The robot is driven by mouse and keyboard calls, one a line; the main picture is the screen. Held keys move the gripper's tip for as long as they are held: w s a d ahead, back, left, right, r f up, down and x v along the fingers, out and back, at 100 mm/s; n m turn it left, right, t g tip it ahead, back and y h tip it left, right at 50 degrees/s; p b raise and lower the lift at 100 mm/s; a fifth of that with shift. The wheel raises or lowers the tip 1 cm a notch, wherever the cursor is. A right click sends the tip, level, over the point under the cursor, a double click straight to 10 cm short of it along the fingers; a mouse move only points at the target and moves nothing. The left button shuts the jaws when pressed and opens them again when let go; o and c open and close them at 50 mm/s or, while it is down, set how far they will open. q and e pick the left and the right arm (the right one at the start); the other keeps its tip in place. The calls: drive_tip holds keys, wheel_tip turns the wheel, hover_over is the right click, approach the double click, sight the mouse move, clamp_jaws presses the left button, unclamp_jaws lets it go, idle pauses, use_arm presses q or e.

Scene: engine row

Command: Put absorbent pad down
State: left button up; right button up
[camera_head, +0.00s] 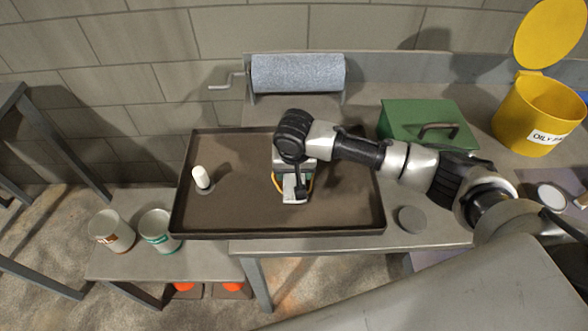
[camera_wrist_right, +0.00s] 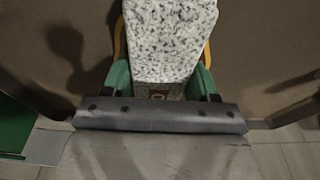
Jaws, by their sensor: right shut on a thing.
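The absorbent pad (camera_wrist_right: 170,40) is white with dark speckles and fills the top middle of the right wrist view. My right gripper (camera_head: 293,192) is shut on the pad, over the middle of a shallow dark brown tray (camera_head: 345,232). In the head view the arm comes in from the right and the gripper points down, with yellow-orange strips at its sides. The wrist and gripper hide most of the pad there. I cannot tell whether the pad touches the tray floor. My left gripper is not in view.
A white cylinder (camera_head: 201,178) stands in the tray's left part. A grey-blue roll (camera_head: 298,73) with a crank is behind the tray. A green box (camera_head: 428,122) and yellow bin (camera_head: 537,112) stand right. Two open cans (camera_head: 112,232) are at lower left. A grey disc (camera_head: 412,219) lies right of the tray.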

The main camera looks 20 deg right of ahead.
sight(294, 177)
drive_tip(key=o, duration=0.9)
wheel_tip(294, 177, up, 12)
drive_tip(key=s, duration=0.1)
drive_tip(key=shift+s+a, duration=0.25)
drive_tip(key=shift+s, duration=0.1)
